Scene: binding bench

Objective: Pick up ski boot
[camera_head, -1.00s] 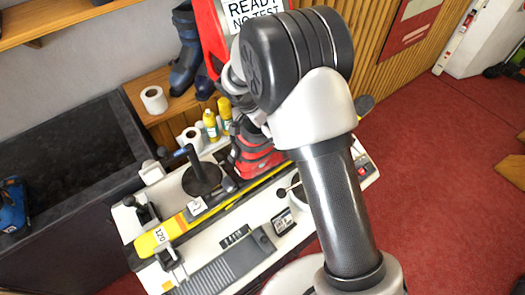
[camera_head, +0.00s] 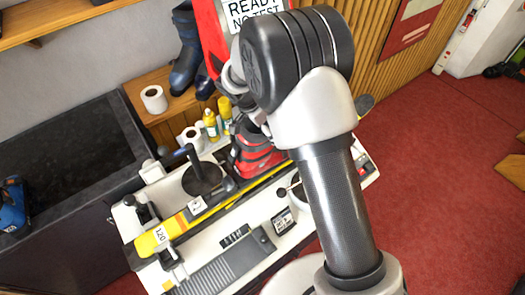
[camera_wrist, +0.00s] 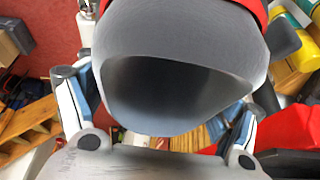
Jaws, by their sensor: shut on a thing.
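The ski boot (camera_head: 252,158), red and black in the head view, stands at the binding on the yellow ski (camera_head: 180,222) on the white bench, partly behind my arm. In the wrist view a grey boot shell (camera_wrist: 180,60) with a dark opening and a red edge fills the upper middle. My gripper (camera_wrist: 160,112) has one finger on each side of the shell and is shut on it. In the head view my arm hides most of the gripper. I cannot tell whether the sole touches the ski.
Yellow bottles (camera_head: 211,124) and white rolls (camera_head: 191,138) stand close behind the boot. A black lever tool (camera_head: 203,178) is left of it. Blue boots (camera_head: 186,50) stand on a wooden shelf. Red floor at right is open.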

